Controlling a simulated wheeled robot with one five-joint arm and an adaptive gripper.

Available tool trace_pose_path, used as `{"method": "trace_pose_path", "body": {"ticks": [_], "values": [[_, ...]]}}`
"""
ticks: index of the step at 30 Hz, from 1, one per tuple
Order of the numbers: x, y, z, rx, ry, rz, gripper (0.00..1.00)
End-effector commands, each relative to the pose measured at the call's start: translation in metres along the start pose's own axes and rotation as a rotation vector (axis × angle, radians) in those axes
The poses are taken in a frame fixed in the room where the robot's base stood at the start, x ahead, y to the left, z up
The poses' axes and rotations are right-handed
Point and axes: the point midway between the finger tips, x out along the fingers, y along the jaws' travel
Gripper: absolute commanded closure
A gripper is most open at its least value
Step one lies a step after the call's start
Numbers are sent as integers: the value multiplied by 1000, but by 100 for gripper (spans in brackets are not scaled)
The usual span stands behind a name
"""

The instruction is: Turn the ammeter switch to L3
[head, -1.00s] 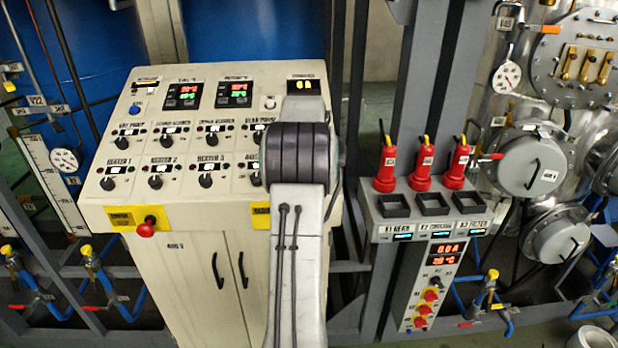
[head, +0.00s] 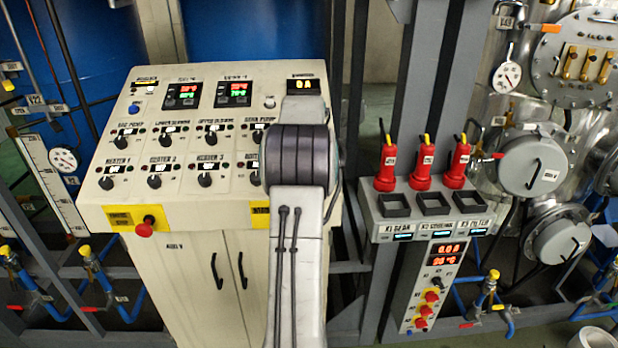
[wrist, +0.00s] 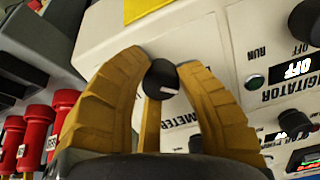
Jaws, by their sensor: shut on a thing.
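The ammeter switch (wrist: 161,77) is a round black knob with a white mark, seen in the wrist view on the cream panel. The fingers of my gripper (wrist: 163,66) are yellow and closed around this knob, one on each side, with a third finger below. Part of the panel label is hidden by the fingers; "METER" shows. In the head view my arm covers the switch and my gripper. The ammeter display (head: 303,84) at the panel's top right reads 0 A. I cannot read the switch's position marks.
The cream control panel (head: 100,190) carries several other black knobs, such as the heater 3 knob (head: 205,179). A red stop button (head: 145,229) is on its front edge. Red plugs (head: 422,160) stand to the right. The agitator knob (wrist: 305,22) is close by in the wrist view.

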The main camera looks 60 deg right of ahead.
Motion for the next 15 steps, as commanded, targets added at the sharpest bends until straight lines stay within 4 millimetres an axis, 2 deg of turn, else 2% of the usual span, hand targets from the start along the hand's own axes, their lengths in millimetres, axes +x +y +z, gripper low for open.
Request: {"method": "trace_pose_path", "body": {"ticks": [1,15], "values": [[6,0,6,43,-23,2,100],[5,-2,6,491,-42,13,100]]}}
